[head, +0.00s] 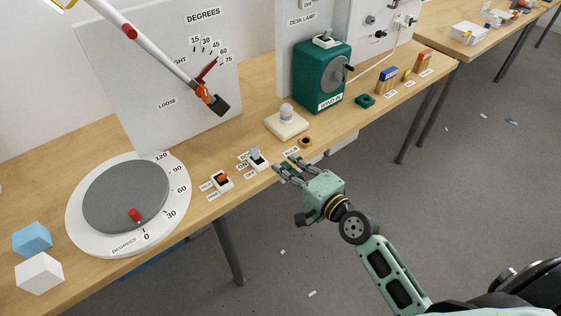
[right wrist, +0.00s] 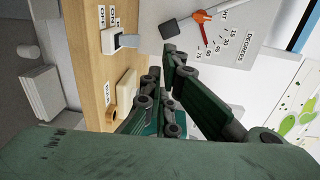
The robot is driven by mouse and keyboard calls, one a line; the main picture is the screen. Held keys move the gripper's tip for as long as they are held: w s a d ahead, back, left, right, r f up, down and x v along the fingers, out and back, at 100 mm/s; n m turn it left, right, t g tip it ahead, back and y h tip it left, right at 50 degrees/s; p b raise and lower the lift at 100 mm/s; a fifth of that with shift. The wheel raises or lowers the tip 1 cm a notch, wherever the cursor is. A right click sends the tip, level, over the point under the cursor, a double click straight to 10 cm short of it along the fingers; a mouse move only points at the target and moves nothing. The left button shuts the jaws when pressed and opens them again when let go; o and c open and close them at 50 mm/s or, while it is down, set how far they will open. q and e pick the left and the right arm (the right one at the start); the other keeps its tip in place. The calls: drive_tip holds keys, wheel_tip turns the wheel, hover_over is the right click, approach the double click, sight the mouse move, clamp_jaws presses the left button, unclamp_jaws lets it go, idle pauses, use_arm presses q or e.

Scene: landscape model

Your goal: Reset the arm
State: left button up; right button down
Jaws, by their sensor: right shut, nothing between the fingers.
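My right gripper (head: 287,169) reaches in from the lower right and hangs at the table's front edge, near the small switches. Its fingers are shut with nothing between them. In the right wrist view its green fingers (right wrist: 166,68) point towards the table and the upright board. A white jointed arm (head: 163,54) with red marks, an orange joint and a black end block (head: 219,105) slants across the degrees board (head: 155,101), apart from my gripper. A red pointer on the board lies near the 60 and 75 marks. My left gripper is not in view.
A round dial (head: 125,197) with a red knob lies at left by blue (head: 32,238) and white (head: 40,272) cubes. An orange switch (head: 222,180), a grey-white switch (head: 257,159), a cream button base (head: 287,122) and a green winding box (head: 322,76) stand along the table.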

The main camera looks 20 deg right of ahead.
drive_tip(key=shift+s, duration=0.1)
idle(0.3)
drive_tip(key=s+d+f+n+g+h, duration=0.1)
drive_tip(key=s+f+n+g, duration=0.3)
drive_tip(key=f, duration=0.8)
drive_tip(key=s+d+f+n+g+h, duration=0.15)
drive_tip(key=s+f, duration=0.45)
drive_tip(key=f, duration=0.6)
drive_tip(key=s+d+f+n+g+h, duration=0.15)
drive_tip(key=s+f, duration=0.45)
drive_tip(key=f, duration=0.6)
drive_tip(key=s+f+n+g, duration=0.2)
drive_tip(key=s+f, duration=0.3)
drive_tip(key=s, duration=0.5)
drive_tip(key=s+f+n+g+h, duration=0.1)
drive_tip(key=s+f+n+g, duration=0.2)
drive_tip(key=s, duration=0.7)
drive_tip(key=s+d+f+n+g, duration=0.1)
drive_tip(key=s+f+n, duration=0.3)
drive_tip(key=s+f, duration=0.4)
drive_tip(key=shift+s+g+h, duration=0.4)
drive_tip(key=shift+s+g, duration=0.5)
drive_tip(key=shift+s, duration=0.15)
